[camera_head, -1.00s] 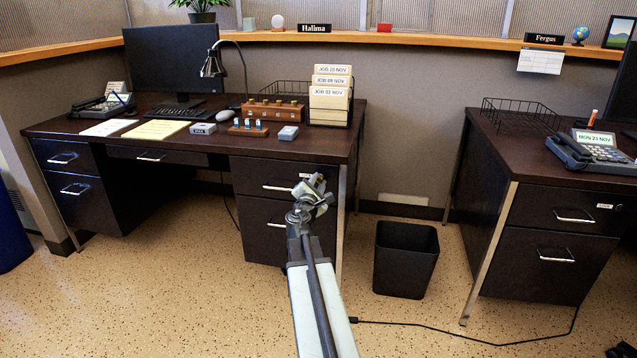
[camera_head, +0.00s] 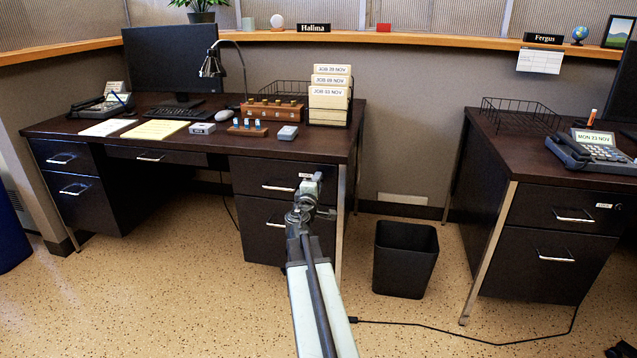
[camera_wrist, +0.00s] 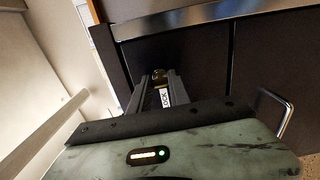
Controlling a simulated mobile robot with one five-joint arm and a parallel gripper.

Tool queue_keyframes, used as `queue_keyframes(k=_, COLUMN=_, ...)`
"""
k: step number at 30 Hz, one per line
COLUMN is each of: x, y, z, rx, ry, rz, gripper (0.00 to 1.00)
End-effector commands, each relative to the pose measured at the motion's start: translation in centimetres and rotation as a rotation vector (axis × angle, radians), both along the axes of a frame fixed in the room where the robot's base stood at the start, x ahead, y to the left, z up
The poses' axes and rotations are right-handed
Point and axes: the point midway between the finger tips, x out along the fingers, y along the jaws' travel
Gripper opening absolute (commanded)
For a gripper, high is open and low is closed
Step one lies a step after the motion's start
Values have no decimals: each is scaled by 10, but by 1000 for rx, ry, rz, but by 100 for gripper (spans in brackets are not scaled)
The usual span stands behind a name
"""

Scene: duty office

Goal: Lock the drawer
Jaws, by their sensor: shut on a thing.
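The dark upper drawer (camera_head: 250,177) of the left desk's right pedestal looks closed, with a bar handle (camera_head: 278,187) on its front. My gripper (camera_head: 317,178) is at the right end of this drawer front. In the wrist view my gripper (camera_wrist: 158,82) has its two fingers close together around a small brass-coloured piece (camera_wrist: 158,75) at the tips, against or very near the dark front. Its shape is mostly hidden, so I cannot tell key from lock cylinder. A white label reading LOCK (camera_wrist: 165,97) shows between the fingers.
A metal desk leg (camera_head: 341,225) stands just right of the drawer. A black waste bin (camera_head: 405,260) stands on the floor to the right. A bar handle (camera_wrist: 285,115) shows at the right of the wrist view. Open floor (camera_head: 180,300) lies left of my arm.

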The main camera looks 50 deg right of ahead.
Motion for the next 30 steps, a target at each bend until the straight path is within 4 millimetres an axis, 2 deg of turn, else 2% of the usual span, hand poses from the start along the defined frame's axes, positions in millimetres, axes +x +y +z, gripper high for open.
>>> queue_keyframes(k=1, x=4, y=4, z=0, rx=7, ry=-10, rz=13, gripper=0)
queue_keyframes(k=19, x=5, y=4, z=0, rx=24, ry=-38, rz=14, gripper=0)
queue_keyframes(k=20, x=5, y=4, z=0, rx=23, ry=-37, rz=14, gripper=31)
queue_keyframes(k=21, x=4, y=4, z=0, rx=23, ry=-37, rz=12, gripper=42)
queue_keyframes(k=22, x=4, y=4, z=0, rx=23, ry=-37, rz=12, gripper=45)
queue_keyframes(k=30, x=2, y=2, z=0, rx=23, ry=-37, rz=7, gripper=45)
